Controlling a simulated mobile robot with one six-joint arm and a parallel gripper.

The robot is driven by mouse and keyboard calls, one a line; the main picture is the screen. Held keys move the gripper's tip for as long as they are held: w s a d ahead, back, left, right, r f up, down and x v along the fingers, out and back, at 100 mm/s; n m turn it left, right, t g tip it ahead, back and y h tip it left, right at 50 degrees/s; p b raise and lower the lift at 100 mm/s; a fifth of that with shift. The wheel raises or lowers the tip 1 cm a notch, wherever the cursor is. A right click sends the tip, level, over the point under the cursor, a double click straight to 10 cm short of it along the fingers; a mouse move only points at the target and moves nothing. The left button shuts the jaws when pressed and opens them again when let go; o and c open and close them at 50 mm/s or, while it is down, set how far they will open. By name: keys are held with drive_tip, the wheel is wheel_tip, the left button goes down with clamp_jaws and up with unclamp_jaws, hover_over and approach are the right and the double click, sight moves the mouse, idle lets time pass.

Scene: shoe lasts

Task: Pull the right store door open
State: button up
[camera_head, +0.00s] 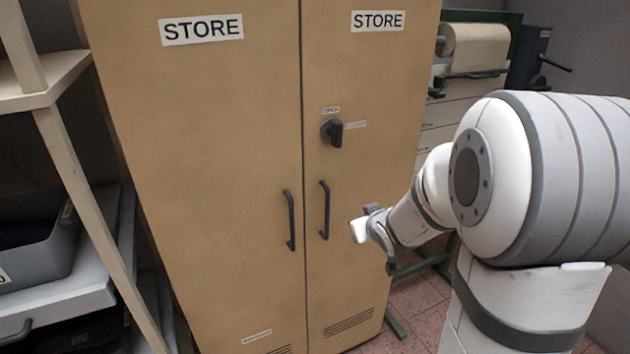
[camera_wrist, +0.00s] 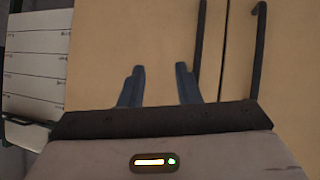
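The right store door (camera_head: 375,80) is a tan panel with a STORE label, and it stands shut beside the left door (camera_head: 210,120). Its dark vertical bar handle (camera_head: 324,210) is near the seam. My gripper (camera_head: 372,232) is in front of the right door, to the right of that handle. In the wrist view my gripper (camera_wrist: 158,75) has two dark fingers spread apart with nothing between them. This view looks turned over, and the right door's handle (camera_wrist: 200,45) lies just outside the right finger, so the fingers are not around it. Whether they touch cannot be told.
A black knob (camera_head: 332,132) sits higher on the right door. The left door's handle (camera_head: 289,220) is close by across the seam. A shelf unit (camera_head: 70,170) stands at left. A drawer unit with a paper roll (camera_head: 475,47) stands right of the cabinet.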

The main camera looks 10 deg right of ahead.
sight(329, 201)
drive_tip(key=w+a+n+t+y+p, duration=0.1)
drive_tip(key=w+a+y, duration=0.1)
drive_tip(key=w+y, duration=0.1)
drive_tip(key=w+a+f+n+t+y+p, duration=0.1)
drive_tip(key=w+a+t+y, duration=0.1)
drive_tip(key=w+a, duration=0.1)
drive_tip(key=w+a+n+t+y+p, duration=0.1)
drive_tip(key=w+a+y+p, duration=0.1)
drive_tip(key=w, duration=0.3)
drive_tip(key=shift+w+a+f+y, duration=0.2)
drive_tip(key=shift+w+f+y, duration=0.15)
drive_tip(key=shift+y, duration=0.45)
drive_tip(key=shift+c, duration=0.3)
clamp_jaws()
